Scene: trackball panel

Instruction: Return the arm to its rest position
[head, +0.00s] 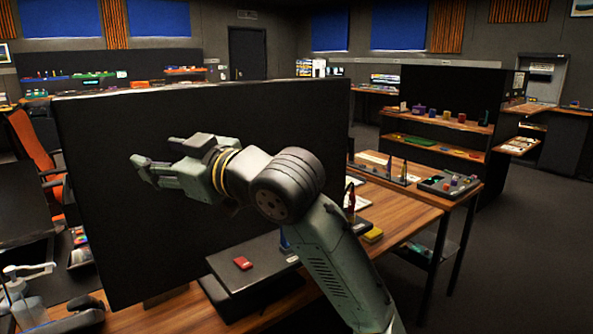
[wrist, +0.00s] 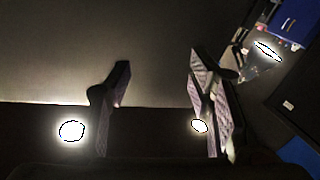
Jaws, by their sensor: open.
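My arm rises from the lower right of the head view and bends to the left at its dark ribbed joint. My gripper (head: 140,171) is at its end, in front of the large black panel (head: 310,120) and above the table. In the wrist view my gripper (wrist: 160,90) shows two dark fingers set well apart, with nothing between them. A plain grey-brown surface lies beyond the fingers. The trackball panel cannot be made out with certainty.
A wooden table (head: 405,212) stands below, with a dark box (head: 225,290), a red block (head: 243,263), a yellow block (head: 373,235) and a bottle (head: 351,197). A pump bottle (head: 25,300) stands at lower left. An orange chair (head: 32,145) is behind. Open floor (head: 520,260) lies at right.

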